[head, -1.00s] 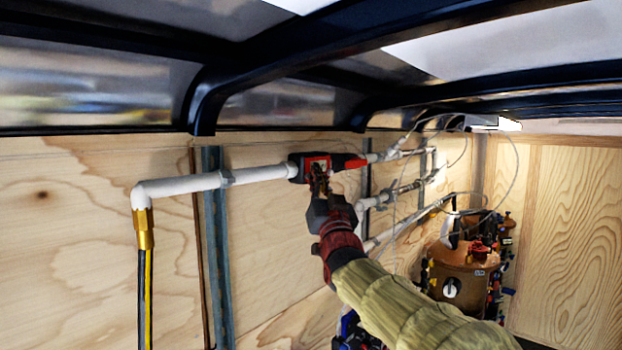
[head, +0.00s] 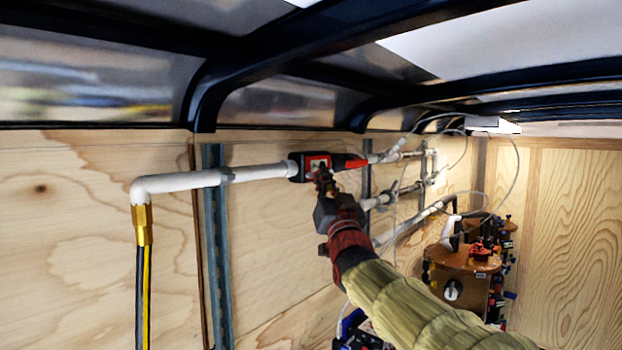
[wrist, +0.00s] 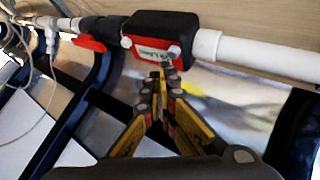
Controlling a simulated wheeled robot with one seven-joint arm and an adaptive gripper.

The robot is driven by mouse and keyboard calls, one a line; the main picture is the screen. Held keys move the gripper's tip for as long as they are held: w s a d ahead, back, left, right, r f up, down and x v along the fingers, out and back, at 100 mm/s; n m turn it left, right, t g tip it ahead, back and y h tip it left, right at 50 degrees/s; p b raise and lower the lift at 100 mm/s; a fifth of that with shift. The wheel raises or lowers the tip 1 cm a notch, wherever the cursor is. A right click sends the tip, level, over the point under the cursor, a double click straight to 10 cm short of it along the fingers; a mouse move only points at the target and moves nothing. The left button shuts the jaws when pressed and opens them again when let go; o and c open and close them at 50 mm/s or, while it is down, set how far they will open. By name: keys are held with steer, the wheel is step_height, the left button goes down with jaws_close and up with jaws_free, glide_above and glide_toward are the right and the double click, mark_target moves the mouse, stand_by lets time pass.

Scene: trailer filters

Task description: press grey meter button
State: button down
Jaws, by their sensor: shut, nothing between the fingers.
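The meter (head: 301,168) is a black and red box in line with the white pipe (head: 255,174) along the plywood wall. It also shows in the wrist view (wrist: 160,25), its red face with a small pale display towards my gripper.
A red valve handle (head: 356,162) sits on the pipe just right of the meter. Grey vertical struts (head: 217,250) and thin loose tubes stand near the pipes. Dark roof beams run overhead.

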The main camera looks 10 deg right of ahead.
steer(key=shift+s, duration=0.1)
steer(key=s+d+b, duration=0.1)
steer(key=s, duration=0.1)
steer(key=s+d+b, duration=0.2)
stand_by(0.4)
stand_by(0.4)
